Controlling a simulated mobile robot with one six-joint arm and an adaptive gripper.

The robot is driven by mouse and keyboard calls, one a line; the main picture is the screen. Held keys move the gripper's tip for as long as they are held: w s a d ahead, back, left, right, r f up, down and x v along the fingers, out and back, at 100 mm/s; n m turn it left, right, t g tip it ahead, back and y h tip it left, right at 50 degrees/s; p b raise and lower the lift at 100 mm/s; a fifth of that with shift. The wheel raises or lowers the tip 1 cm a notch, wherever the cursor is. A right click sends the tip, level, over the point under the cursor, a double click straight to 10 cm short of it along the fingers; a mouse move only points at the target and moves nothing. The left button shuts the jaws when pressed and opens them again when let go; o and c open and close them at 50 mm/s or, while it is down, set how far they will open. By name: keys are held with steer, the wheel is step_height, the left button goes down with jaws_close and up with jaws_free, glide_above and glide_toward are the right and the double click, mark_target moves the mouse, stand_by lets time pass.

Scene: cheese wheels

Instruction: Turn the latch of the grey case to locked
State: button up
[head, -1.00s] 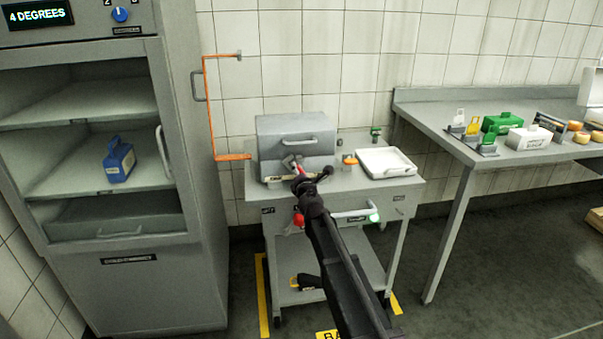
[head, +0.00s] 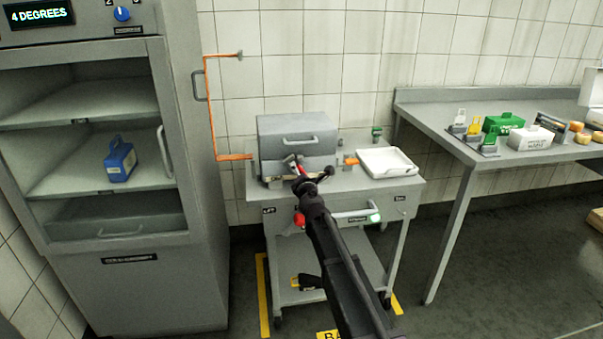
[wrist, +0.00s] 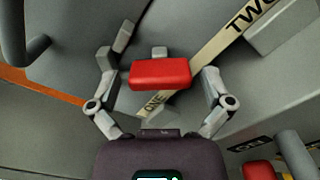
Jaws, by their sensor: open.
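The grey case (head: 297,127) sits at the back left of the cart's top, with a bar handle on its front. A red latch handle (wrist: 160,73) shows in the wrist view, in front of the case's grey surface. My gripper (wrist: 158,88) is open, with one finger on each side of the red handle. Small gaps show between the handle and both fingers. A pale strip (wrist: 215,58) printed ONE and TWO runs diagonally behind it. In the head view my gripper (head: 294,165) is at the case's lower front and partly hides the latch.
A white tray (head: 386,175) lies on the cart's right side, with an orange item (head: 350,159) next to it. A grey cabinet (head: 150,285) stands at the left, with a blue case (head: 119,162) inside. A table (head: 420,117) with cheese wheels stands right.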

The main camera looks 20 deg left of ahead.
steer(key=v, duration=1.2)
steer(key=shift+a, duration=0.1)
steer(key=v, duration=0.2)
steer(key=shift+s+d+r, duration=0.1)
steer(key=shift+s+d, duration=0.05)
steer(key=shift+d, duration=0.2)
stand_by(0.4)
steer(key=x, duration=1.4)
steer(key=c, duration=1.1)
